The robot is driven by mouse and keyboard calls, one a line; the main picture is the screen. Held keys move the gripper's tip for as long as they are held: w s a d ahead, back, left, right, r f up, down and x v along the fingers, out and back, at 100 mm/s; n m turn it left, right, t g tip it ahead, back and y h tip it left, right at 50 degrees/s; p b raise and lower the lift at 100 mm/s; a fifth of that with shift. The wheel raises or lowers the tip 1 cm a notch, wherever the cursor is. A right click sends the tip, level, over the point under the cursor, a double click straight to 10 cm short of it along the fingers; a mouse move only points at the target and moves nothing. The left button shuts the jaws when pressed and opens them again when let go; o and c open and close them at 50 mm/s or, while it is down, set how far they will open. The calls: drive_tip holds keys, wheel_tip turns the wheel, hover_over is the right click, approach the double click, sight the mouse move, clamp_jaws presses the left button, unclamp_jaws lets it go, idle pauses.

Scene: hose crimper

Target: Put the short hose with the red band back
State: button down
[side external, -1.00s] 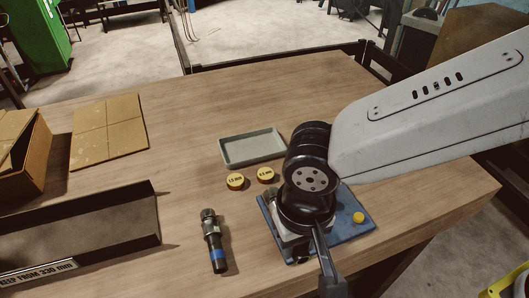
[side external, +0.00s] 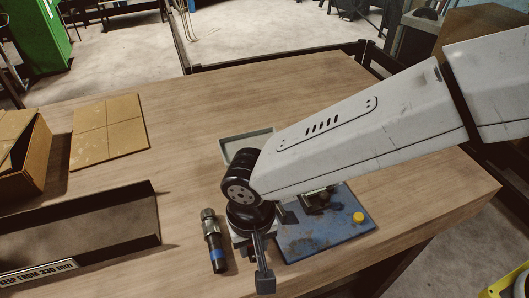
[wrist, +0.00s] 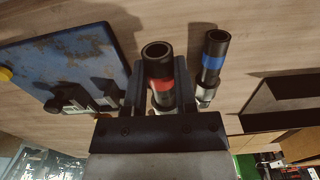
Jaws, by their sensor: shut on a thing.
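My gripper (wrist: 158,95) is shut on a short black hose with a red band (wrist: 161,78). The hose stands between the two fingers, its open end toward the wrist view's top. A second short hose with a blue band (side external: 214,240) lies on the table just left of my gripper. It also shows in the wrist view (wrist: 214,58), to the right of the held hose and apart from it.
The blue crimper base (side external: 325,232) with a yellow button (side external: 358,217) is at right. A grey tray (side external: 238,143) is behind my wrist, partly hidden. A dark angled bin (side external: 85,232) marked "330 mm", flat cardboard (side external: 109,133) and a box (side external: 22,160) are at left.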

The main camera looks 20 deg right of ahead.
drive_tip(key=shift+w+a+f, duration=0.1)
drive_tip(key=shift+a+f, duration=0.05)
drive_tip(key=shift+f, duration=0.05)
drive_tip(key=shift+w+f, duration=0.1)
drive_tip(key=shift+f, duration=1.5)
drive_tip(key=shift+f, duration=0.1)
drive_tip(key=shift+c, duration=2)
unclamp_jaws()
wheel_tip(320, 180, up, 12)
drive_tip(key=shift+r, duration=0.1)
